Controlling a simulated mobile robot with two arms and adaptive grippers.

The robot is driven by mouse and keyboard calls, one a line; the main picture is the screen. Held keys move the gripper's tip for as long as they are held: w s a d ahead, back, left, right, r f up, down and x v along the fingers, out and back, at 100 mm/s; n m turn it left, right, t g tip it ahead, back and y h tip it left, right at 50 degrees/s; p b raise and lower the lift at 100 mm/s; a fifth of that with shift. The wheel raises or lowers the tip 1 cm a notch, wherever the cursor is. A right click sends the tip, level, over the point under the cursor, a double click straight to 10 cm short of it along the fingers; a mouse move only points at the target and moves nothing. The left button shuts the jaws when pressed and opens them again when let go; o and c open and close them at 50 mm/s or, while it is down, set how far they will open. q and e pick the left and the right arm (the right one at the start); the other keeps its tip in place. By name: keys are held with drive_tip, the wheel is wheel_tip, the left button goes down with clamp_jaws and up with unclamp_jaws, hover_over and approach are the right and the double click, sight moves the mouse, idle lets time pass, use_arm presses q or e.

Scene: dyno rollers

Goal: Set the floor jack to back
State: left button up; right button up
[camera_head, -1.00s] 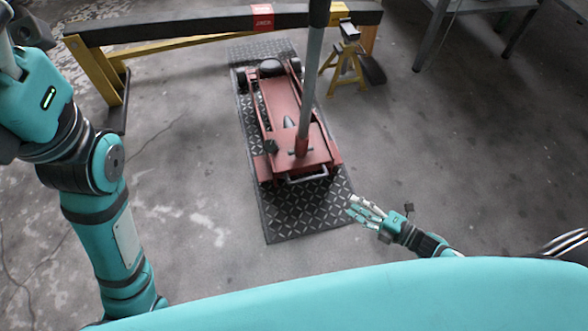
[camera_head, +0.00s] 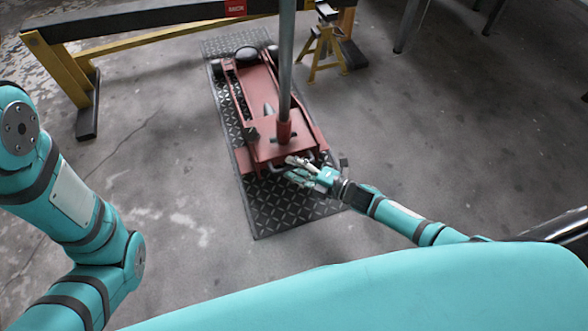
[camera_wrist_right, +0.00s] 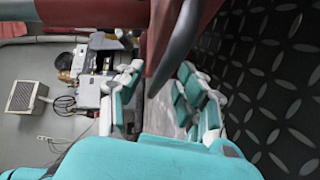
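The red floor jack (camera_head: 262,100) stands on a dark diamond-plate mat (camera_head: 262,217) with its long grey handle (camera_head: 286,60) upright. A grey carry bar sits at its near end. My right gripper (camera_head: 292,171) is at the near end of the jack, beside that bar. In the right wrist view the fingers (camera_wrist_right: 155,98) are spread apart, with the curved grey bar (camera_wrist_right: 178,45) and red jack body (camera_wrist_right: 160,40) just ahead of the gap. The bar does not look clamped. My left arm is at the left; its gripper is out of the picture.
A black beam on a yellow frame (camera_head: 75,78) stands behind the jack. A yellow jack stand (camera_head: 326,45) is at its back right, and table legs (camera_head: 410,22) show farther right. The concrete floor right of the mat is clear.

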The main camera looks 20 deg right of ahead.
drive_tip(key=shift+w+a, duration=0.15)
clamp_jaws()
idle(0.4)
